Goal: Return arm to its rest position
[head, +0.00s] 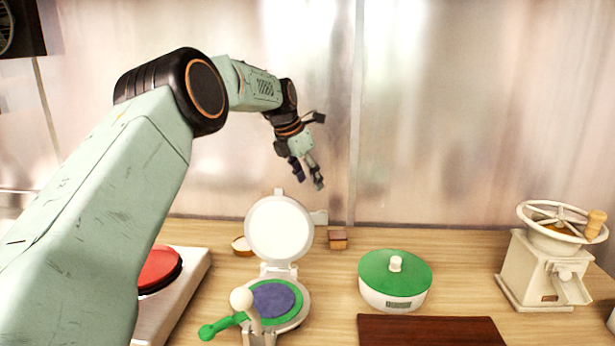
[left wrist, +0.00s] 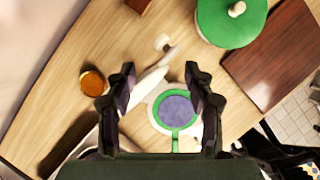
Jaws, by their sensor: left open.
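My left arm reaches in from the left in the head view, raised and bent. Its gripper (head: 308,175) hangs fingers-down above the counter, higher than the open round press (head: 279,228). The gripper is open with nothing between its fingers. In the left wrist view, both fingers of my left gripper (left wrist: 165,98) show apart, with the press, its green ring and purple disc (left wrist: 177,109), seen below and beyond them. My right gripper is not in view.
A green-lidded pot (head: 395,276) stands right of the press, behind a dark brown board (head: 430,331). A cream grinder (head: 548,262) stands far right. A red-topped burner (head: 160,268) is at left. A small brown block (head: 338,239) lies near the wall. Air around the gripper is clear.

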